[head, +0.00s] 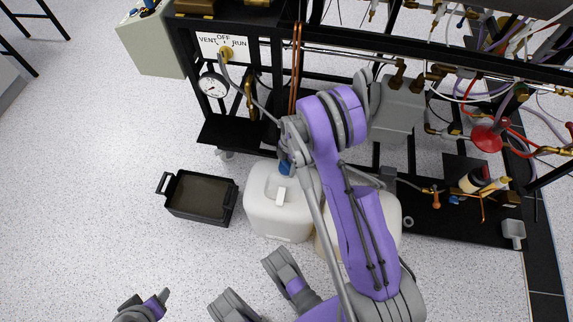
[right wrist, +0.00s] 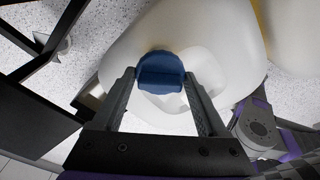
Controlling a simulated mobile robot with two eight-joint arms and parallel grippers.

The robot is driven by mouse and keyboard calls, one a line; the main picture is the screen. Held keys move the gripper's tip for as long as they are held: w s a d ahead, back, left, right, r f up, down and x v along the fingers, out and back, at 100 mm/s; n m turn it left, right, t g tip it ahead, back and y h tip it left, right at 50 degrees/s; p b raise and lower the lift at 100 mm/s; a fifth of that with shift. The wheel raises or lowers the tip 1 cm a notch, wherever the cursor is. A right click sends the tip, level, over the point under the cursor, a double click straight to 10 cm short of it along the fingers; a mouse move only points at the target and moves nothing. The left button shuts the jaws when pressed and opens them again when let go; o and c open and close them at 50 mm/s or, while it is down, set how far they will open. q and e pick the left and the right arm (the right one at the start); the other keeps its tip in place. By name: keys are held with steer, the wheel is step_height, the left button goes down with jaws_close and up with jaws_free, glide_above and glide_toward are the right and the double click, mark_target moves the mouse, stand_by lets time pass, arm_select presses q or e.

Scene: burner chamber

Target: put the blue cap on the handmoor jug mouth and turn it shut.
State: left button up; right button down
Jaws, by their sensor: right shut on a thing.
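The blue cap (head: 285,168) sits at the top of a white jug (head: 272,212) with a moulded handle, on the floor in front of the dark rack. In the right wrist view the cap (right wrist: 160,72) is between the two fingertips of my right gripper (right wrist: 159,76), which is shut on it over the white jug (right wrist: 215,45). The cap hides the mouth, so I cannot tell how it is seated. In the head view my right gripper (head: 286,157) is partly hidden by its own arm. Part of my left gripper (head: 160,298) shows low at left, away from the jug; its opening is unclear.
A second, cream container (head: 388,215) stands right of the jug, mostly behind my right arm. A black tray (head: 200,196) lies on the floor to the left. The rack with a gauge (head: 212,85), valve and tubing stands close behind.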

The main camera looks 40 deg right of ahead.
mark_target(285, 165)
steer(key=m+b, duration=0.1)
steer(key=m, duration=0.2)
steer(key=shift+f+m, duration=0.1)
steer(key=shift+m, duration=0.3)
jaws_free()
steer(key=shift+r+p, duration=1.75)
steer(key=shift+r, duration=1.4)
